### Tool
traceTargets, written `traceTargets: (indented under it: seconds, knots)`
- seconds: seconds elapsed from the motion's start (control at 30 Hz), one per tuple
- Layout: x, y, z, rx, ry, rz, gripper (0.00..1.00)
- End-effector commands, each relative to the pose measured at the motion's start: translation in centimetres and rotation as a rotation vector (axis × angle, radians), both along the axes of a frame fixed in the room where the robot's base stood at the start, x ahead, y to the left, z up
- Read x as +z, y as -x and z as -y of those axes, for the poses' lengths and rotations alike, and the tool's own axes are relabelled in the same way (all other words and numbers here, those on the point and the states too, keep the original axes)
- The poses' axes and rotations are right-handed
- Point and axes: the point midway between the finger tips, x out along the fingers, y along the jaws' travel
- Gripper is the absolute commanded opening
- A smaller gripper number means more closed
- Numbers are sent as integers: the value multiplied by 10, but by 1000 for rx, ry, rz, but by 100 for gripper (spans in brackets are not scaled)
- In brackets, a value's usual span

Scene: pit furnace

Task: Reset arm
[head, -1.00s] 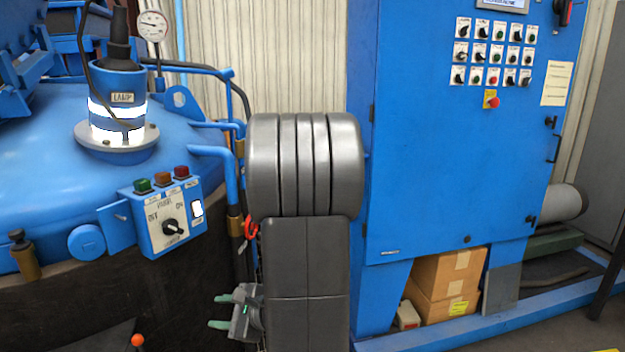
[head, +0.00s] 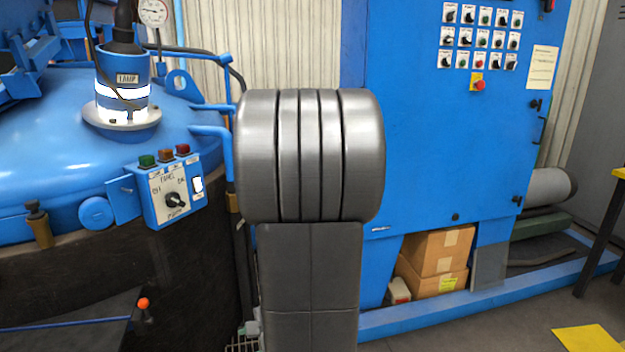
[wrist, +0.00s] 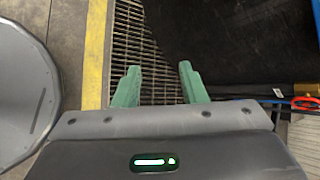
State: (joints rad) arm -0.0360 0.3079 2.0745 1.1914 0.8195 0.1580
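My gripper (wrist: 159,88) shows in the wrist view with its two green fingers apart and nothing between them. It points down over a floor grating (wrist: 137,45). In the head view my grey arm stands upright in the middle and hides nearly all of the gripper behind it.
A blue furnace with a lamp (head: 122,93) and a small control box (head: 172,190) stands at the left. A blue cabinet (head: 440,140) with several knobs is behind on the right. Cardboard boxes (head: 435,265) sit under it. A yellow floor marking (head: 590,338) lies at the lower right.

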Motion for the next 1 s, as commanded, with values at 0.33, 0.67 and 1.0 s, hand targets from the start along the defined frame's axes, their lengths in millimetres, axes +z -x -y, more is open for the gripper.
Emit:
traceTargets:
  seconds: [0.33, 0.67, 1.0]
  knots:
    - [-3, 4, 5, 12, 25, 7, 38]
    - [2, 4, 4, 25, 26, 24, 38]
    - [30, 10, 1, 103, 43, 137, 38]
